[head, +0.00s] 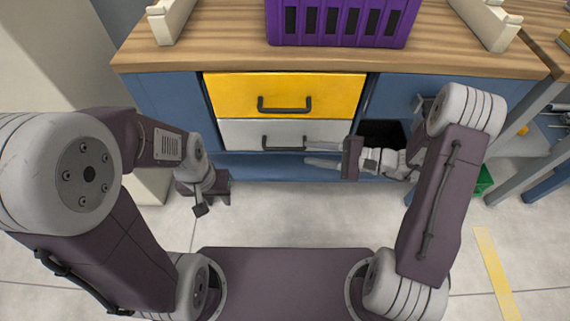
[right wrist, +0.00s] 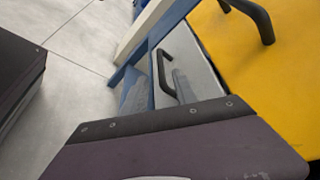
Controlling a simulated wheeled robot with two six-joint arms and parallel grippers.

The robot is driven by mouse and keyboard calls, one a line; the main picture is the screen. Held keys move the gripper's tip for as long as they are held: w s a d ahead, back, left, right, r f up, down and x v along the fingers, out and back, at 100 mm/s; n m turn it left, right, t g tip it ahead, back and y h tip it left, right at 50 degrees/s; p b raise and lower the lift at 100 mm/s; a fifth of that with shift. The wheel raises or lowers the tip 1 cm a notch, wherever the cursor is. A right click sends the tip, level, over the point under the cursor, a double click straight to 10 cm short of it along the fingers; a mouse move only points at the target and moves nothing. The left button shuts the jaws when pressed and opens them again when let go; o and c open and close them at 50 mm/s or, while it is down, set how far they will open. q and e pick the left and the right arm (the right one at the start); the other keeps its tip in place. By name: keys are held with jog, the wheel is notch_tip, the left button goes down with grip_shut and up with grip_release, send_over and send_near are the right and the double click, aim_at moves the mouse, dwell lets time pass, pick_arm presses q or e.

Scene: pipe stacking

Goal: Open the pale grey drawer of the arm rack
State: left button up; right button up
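The pale grey drawer (head: 238,133) is in the blue rack below the yellow drawer, and it looks shut. Its dark bar handle (head: 283,143) runs across its front. In the right wrist view, the drawer front (right wrist: 195,66) and the handle (right wrist: 162,74) show past my gripper body. My right gripper (head: 307,154) points left, its two pale fingers apart, with tips near the handle's right end. Nothing shows between the fingers, and I cannot tell whether they touch the handle. My left gripper (head: 208,196) hangs left of the drawer, away from it; its finger gap is unclear.
The yellow drawer (head: 236,95) with its own dark handle (head: 284,106) is directly above. A purple crate (head: 340,42) and pale holders (head: 168,20) stand on the wooden top (head: 220,45). A black bin (head: 372,129) is right of the drawers. The tiled floor ahead is clear.

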aim_at(289, 148)
jog(key=b+x, duration=0.3)
jog(key=x, duration=0.5)
jog(key=shift+f, duration=0.1)
jog(key=shift+w+a+b, duration=0.25)
jog(key=shift+a+b, duration=0.1)
jog(key=shift+a, duration=0.15)
grip_shut()
dwell(0.8)
